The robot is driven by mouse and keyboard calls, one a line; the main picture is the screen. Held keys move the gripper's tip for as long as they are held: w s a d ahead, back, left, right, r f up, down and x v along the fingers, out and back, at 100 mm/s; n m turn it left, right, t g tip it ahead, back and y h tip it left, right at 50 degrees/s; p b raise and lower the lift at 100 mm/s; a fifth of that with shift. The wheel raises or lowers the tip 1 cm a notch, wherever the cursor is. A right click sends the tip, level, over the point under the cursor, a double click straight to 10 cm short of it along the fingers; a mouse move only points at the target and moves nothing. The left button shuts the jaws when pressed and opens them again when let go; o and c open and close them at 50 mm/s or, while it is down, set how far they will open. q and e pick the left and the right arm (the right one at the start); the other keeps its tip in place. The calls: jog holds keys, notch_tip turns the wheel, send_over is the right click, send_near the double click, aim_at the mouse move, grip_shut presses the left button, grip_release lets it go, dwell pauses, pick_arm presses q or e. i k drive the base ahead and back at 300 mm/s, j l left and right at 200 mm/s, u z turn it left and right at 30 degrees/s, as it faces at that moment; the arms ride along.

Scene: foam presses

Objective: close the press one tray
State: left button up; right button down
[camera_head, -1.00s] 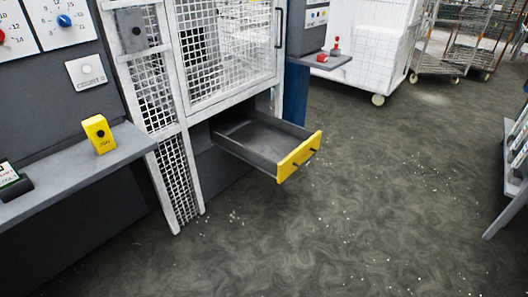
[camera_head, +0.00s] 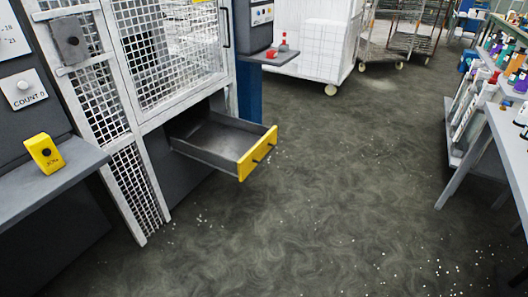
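The press one tray (camera_head: 205,157) is a dark grey drawer with a yellow front panel (camera_head: 258,153). It is pulled out to the right from the lower part of the press (camera_head: 190,112), below the white mesh door. The yellow front has small dark handle posts on its outer face. The tray looks empty, though its back end is hidden inside the press. Neither of my grippers shows in the head view.
A grey ledge with a yellow box (camera_head: 44,152) juts out at the left. A shelf table (camera_head: 500,150) with bottles stands at the right. White wheeled cages (camera_head: 318,45) stand at the back. The dark floor (camera_head: 320,210) in front of the tray is open, with scattered white bits.

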aim_at(233, 146)
jog(key=i+j+z, duration=0.15)
jog(key=i+j, duration=0.45)
jog(key=i+j+z, duration=0.15)
jog(key=i+j, duration=0.6)
jog(key=i+j+z, duration=0.15)
jog(key=i+j, duration=0.55)
